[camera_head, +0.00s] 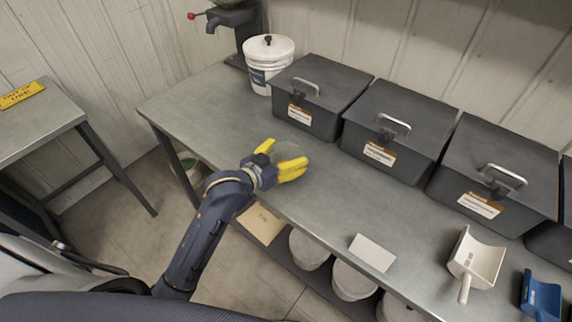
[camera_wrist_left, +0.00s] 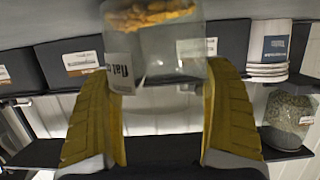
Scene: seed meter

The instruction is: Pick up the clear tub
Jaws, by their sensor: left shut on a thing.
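The clear tub (camera_wrist_left: 160,52) shows in the left wrist view between the yellow fingers, with orange-brown pieces in it and a white label on its side. My left gripper (camera_wrist_left: 161,85) is shut on it, one finger on each side. In the head view my left gripper (camera_head: 280,160) is over the front part of the workbench, and the tub is mostly hidden behind the yellow fingers. I cannot tell there whether the tub touches the bench. My right gripper is not in view.
Several dark lidded bins (camera_head: 397,128) line the back of the workbench (camera_head: 215,130). A white bucket (camera_head: 268,62) stands at the back left. A white card (camera_head: 372,252), a cream scoop (camera_head: 476,258) and a blue scoop (camera_head: 541,296) lie to the right. The bench's left part is clear.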

